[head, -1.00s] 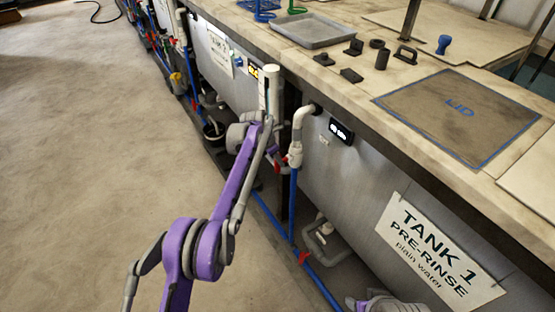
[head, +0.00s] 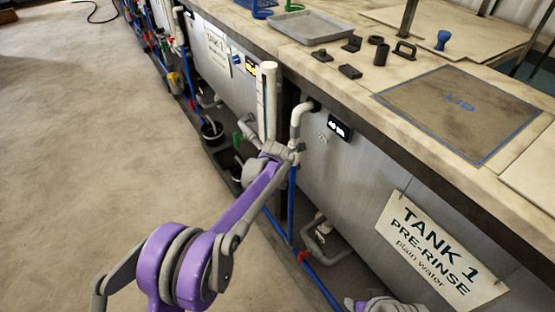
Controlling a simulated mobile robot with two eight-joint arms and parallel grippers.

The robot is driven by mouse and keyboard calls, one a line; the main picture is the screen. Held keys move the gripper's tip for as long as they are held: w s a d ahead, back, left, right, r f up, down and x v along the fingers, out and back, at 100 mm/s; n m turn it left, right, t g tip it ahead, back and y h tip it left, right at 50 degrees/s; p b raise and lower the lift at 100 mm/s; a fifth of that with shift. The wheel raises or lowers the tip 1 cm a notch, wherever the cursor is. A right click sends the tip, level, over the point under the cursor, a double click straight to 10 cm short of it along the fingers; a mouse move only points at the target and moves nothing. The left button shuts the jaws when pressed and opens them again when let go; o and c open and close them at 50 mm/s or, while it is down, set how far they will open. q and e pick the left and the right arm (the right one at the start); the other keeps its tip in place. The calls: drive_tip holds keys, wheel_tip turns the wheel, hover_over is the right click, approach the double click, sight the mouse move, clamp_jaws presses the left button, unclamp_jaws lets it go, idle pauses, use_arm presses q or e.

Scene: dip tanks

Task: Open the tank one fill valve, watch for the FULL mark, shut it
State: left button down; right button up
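The tank one wall with its white sign (head: 440,250) stands at the right. A pale elbow pipe (head: 299,115) comes out of its upper left, above a blue pipe (head: 291,205). My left gripper (head: 293,152) is at the joint between these pipes; the fill valve handle there is hidden behind it. Its fingers are too small to tell open from shut, or whether they touch the handle. A tall white tube (head: 266,100) stands just left of the elbow pipe; no FULL mark is legible. A small lit display (head: 339,128) is on the tank; its text is unclear.
A red handle (head: 303,257) sits on the low blue pipe. Part of my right arm shows at the bottom edge. The worktop above holds a lid panel (head: 460,125), a grey tray (head: 305,27) and small dark parts. The floor at left is clear.

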idle(0.4)
use_arm(q)
drive_tip(key=c, duration=0.7)
unclamp_jaws()
drive_tip(key=p+v, duration=0.1)
drive_tip(key=v, duration=1)
drive_tip(key=shift+f, duration=0.1)
